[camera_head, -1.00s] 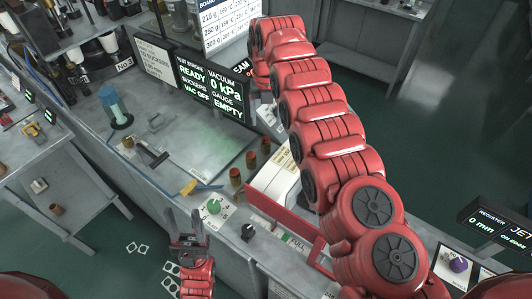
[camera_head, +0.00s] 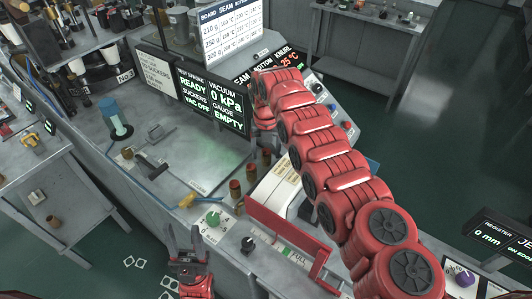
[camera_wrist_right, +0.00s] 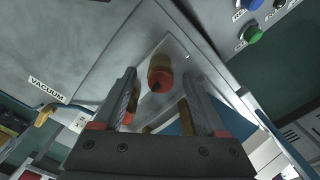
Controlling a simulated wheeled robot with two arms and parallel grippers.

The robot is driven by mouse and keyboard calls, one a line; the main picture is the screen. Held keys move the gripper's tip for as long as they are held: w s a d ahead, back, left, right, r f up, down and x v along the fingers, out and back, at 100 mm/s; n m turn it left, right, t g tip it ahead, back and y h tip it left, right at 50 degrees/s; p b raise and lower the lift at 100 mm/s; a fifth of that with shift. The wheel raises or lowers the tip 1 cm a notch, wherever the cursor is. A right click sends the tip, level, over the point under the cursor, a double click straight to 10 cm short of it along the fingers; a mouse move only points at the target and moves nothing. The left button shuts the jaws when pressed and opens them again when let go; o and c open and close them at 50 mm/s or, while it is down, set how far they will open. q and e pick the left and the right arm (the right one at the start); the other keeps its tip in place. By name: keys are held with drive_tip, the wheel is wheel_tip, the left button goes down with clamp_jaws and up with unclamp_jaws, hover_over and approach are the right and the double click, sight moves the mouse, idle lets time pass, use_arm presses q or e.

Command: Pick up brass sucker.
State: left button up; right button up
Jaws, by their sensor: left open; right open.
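Short brass suckers with reddish ends stand in a row on the bench in the head view; the nearest brass sucker (camera_head: 235,189) is at the front left of the row. In the right wrist view, one brass sucker (camera_wrist_right: 160,74) sits ahead, between the lines of my right gripper's fingers; another is partly hidden low between them. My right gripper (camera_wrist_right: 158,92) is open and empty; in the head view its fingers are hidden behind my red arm. My left gripper (camera_head: 187,236) is open and empty, in front of the bench's near edge.
The vacuum display (camera_head: 212,101) stands behind the suckers. A green knob (camera_head: 213,218) and a black knob (camera_head: 248,243) are on the bench front. A red bar (camera_head: 285,228) is right.

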sight(266, 151)
drive_tip(key=shift+c, duration=0.3)
clamp_jaws()
drive_tip(key=shift+r+b, duration=0.5)
drive_tip(key=shift+r, duration=0.05)
wheel_tip(266, 151, up, 4)
drive_tip(key=shift+b, duration=0.85)
wheel_tip(266, 151, up, 4)
drive_tip(key=shift+a+r+p, duration=0.1)
drive_tip(key=shift+r+p, duration=0.05)
drive_tip(key=shift+p, duration=0.5)
drive_tip(key=shift+r+p, duration=2.3)
drive_tip(key=shift+p, duration=0.05)
